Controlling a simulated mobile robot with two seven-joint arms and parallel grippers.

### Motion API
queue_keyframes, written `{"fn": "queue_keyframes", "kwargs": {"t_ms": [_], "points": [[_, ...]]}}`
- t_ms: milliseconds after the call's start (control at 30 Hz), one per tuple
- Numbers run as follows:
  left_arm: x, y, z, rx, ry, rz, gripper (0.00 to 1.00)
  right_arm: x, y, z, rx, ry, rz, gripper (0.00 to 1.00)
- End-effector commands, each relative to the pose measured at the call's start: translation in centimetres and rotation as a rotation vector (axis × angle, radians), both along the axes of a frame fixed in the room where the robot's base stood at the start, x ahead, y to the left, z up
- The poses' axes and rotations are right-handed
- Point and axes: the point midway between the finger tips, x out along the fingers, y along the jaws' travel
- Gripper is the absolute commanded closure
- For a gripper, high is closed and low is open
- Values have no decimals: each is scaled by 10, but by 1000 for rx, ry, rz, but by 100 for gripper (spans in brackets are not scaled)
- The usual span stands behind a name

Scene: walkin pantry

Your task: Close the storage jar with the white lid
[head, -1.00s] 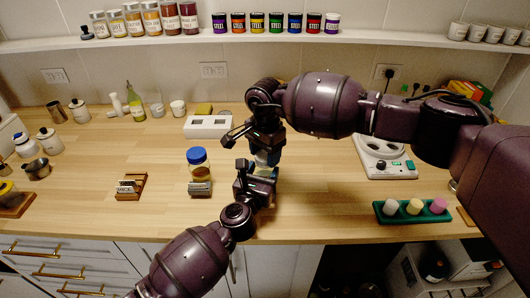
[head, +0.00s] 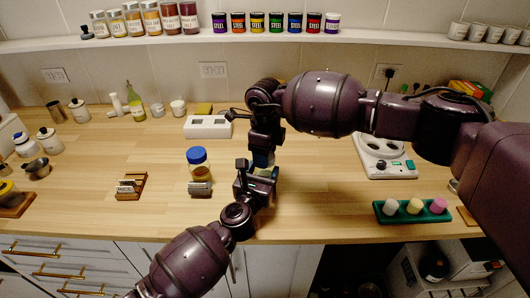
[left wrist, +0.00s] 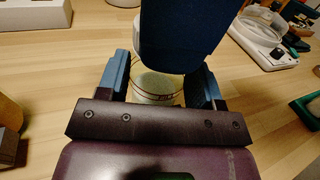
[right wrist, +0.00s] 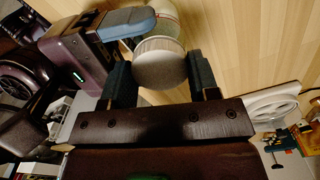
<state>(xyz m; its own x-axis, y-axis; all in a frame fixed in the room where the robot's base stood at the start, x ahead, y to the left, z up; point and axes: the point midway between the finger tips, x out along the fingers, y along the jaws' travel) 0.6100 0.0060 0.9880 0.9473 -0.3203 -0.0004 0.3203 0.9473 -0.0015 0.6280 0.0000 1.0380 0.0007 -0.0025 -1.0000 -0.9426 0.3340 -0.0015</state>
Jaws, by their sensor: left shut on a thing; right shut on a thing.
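The storage jar (left wrist: 158,85) is a clear container, seen between the fingers of my left gripper (left wrist: 160,92) in the left wrist view. My left gripper is shut on it, over the counter. The white lid (right wrist: 160,62) is a round disc between the fingers of my right gripper (right wrist: 162,80), which is shut on it. The jar's glass (right wrist: 165,18) shows just past the lid in the right wrist view. My right gripper is above the jar in the head view and hides the jar's mouth. I cannot tell whether lid and jar touch.
A blue-lidded jar (head: 198,160) stands left of my grippers, behind a small label holder (head: 200,189). A wooden holder (head: 131,186) is farther left. A white box (head: 208,127) stands behind. A green tray (head: 413,211) is at right. Bare counter lies between these.

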Motion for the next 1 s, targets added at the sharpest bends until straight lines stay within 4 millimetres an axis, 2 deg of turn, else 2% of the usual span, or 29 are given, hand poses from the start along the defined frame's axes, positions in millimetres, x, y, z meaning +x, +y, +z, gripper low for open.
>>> {"fn": "queue_keyframes", "kwargs": {"t_ms": [300, 467, 500, 633, 1000], "points": [[0, 0, 0, 0, 1, 1, 100, 0, 0, 0, 1, 0, -425, 73], [0, 0, 0, 0, 1, 1, 100, 0, 0, 0, 1, 0, -434, 73], [0, 0, 0, 0, 1, 1, 100, 0, 0, 0, 1, 0, -434, 40], [0, 0, 0, 0, 1, 1, 100, 0, 0, 0, 1, 0, -433, 20], [0, 0, 0, 0, 1, 1, 100, 0, 0, 4, 1, -1, -431, 19]]}}
